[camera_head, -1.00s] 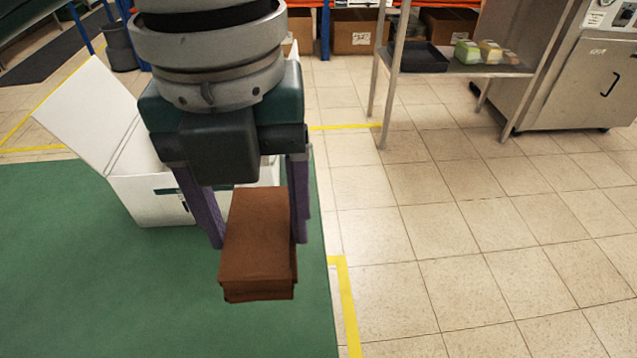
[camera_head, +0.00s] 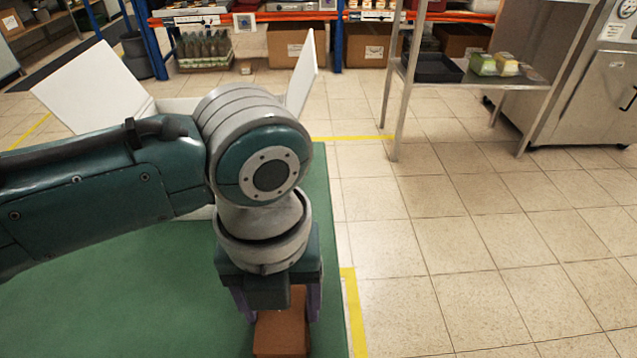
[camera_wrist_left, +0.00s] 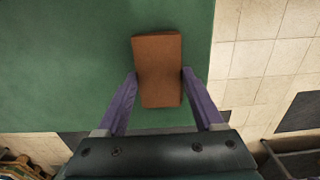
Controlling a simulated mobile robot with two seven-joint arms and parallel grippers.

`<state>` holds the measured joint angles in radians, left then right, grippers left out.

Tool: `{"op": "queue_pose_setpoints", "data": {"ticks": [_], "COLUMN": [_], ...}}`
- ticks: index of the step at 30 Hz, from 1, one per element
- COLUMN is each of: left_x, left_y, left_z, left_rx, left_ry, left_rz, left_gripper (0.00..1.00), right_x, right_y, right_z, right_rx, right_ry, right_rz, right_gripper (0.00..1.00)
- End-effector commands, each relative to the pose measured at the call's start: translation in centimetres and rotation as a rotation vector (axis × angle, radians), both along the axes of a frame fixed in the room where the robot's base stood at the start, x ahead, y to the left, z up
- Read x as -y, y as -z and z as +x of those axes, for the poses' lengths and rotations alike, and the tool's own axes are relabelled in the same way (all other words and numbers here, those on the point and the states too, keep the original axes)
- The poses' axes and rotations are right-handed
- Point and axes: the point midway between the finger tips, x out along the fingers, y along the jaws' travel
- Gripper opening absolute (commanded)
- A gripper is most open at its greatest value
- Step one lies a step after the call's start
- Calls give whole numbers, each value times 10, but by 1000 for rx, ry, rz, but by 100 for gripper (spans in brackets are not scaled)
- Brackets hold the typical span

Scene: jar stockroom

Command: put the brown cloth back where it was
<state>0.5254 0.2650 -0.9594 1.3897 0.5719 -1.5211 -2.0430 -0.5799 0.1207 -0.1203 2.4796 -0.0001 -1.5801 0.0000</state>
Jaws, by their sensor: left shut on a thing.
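The brown cloth (camera_head: 281,336) is a folded, block-like bundle at the bottom of the head view. My left gripper (camera_head: 277,312) points down and is shut on it, one purple finger on each side. In the left wrist view the cloth (camera_wrist_left: 158,72) sits between the fingertips, its long side along the fingers. It is over the green surface (camera_head: 120,310), close to its right edge. I cannot tell whether it touches the surface. My right gripper is not in view.
A white box (camera_head: 95,88) with open flaps stands behind my left arm, partly hidden. A metal rack (camera_head: 400,90) holds a black tray (camera_head: 432,68) and small packages. A steel cabinet (camera_head: 590,100) is at right.

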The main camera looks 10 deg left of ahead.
Motion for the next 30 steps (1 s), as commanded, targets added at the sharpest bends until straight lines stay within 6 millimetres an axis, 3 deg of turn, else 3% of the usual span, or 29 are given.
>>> {"op": "queue_pose_setpoints", "data": {"ticks": [8,9,16,25,30], "left_x": [0,0,0,0,0], "left_y": [3,2,2,-3,-30], "left_z": [0,0,0,0,1], "left_rx": [0,0,0,0,3], "left_ry": [0,0,-1,-1,0], "left_rz": [0,0,0,-1,-1], "left_gripper": [24,73,99,99,99], "right_x": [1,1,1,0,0], "right_y": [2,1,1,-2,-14], "right_z": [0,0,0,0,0], "right_rx": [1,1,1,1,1], "right_ry": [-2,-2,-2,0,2], "right_rz": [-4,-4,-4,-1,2], "right_gripper": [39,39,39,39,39]}}
